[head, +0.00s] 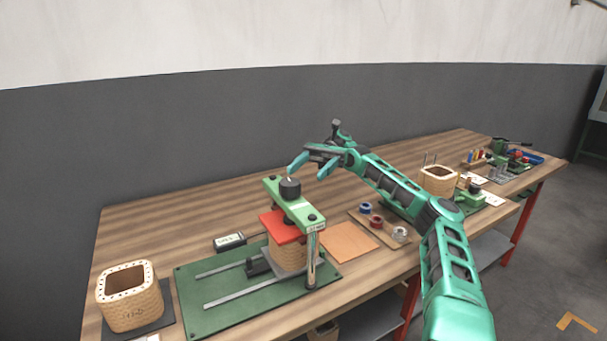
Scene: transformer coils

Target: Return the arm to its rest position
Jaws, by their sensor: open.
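My green arm reaches in from the lower right over the workbench. My gripper (306,171) is open and empty. Its fingers point down and to the left, beside and a little above the black knob (290,188) on top of the green clamp press (296,205). I cannot tell whether a finger touches the knob. The press stands over a coil (287,257) with a red plate (281,226) on top, on a green base (208,292).
A wooden coil frame (132,295) stands at the front left and another (438,180) at the right. A small black box (229,241), an orange sheet (348,241) and a tray of spools (377,226) lie near the press. The bench's back left is clear.

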